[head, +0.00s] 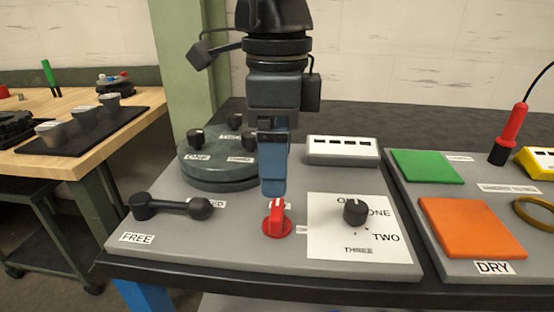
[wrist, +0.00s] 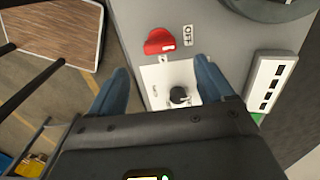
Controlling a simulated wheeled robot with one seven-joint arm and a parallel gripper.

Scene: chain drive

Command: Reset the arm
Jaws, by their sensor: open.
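My gripper (head: 273,188) points down above the grey panel (head: 250,238), just behind and above a red knob (head: 277,220) in the head view. In the wrist view its two blue fingers (wrist: 160,80) are spread apart with nothing between them in grip. The red knob (wrist: 159,41) and a black dial (wrist: 179,95) on a white plate show beyond the fingers. In the head view the black dial (head: 355,211) is at right, with labels ONE, TWO and THREE. A black lever (head: 172,207) lies flat at the left by a FREE label; a second label behind its round end is partly hidden.
A round dark green turntable (head: 215,170) with several black knobs stands behind the lever. A white box (head: 342,150) with dark slots is at the back. A second panel at right holds a green pad (head: 427,165), an orange pad (head: 472,228) and a red probe (head: 508,135).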

